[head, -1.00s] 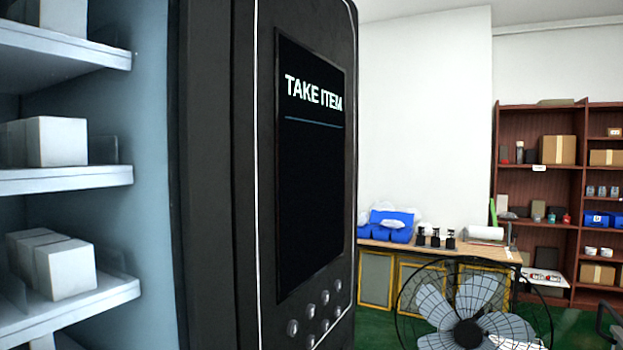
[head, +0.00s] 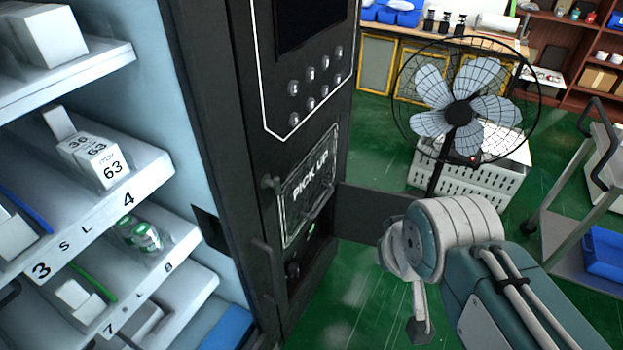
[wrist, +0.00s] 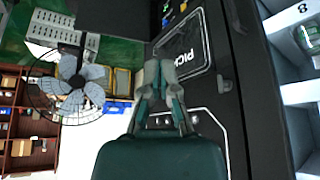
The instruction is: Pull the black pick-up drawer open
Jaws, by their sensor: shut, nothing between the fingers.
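The black pick-up drawer (head: 291,222) is a panel low on the front of the black machine, marked PICK UP inside a pale outline. It appears close to flush with the machine front. It also shows at an angle in the wrist view (wrist: 196,62). My gripper (wrist: 160,64) is shut and empty, with its fingertips together beside the drawer panel in the wrist view. I see no clear contact with it. In the head view my wrist stands to the right of the machine and hides most of the gripper.
A dark flat panel (head: 372,213) juts right from the machine beside the drawer. A fan (head: 459,112) stands behind my arm above a white crate (head: 468,186). A cart (head: 575,205) is at the right. Open shelves (head: 140,185) are at the left. Green floor is clear below.

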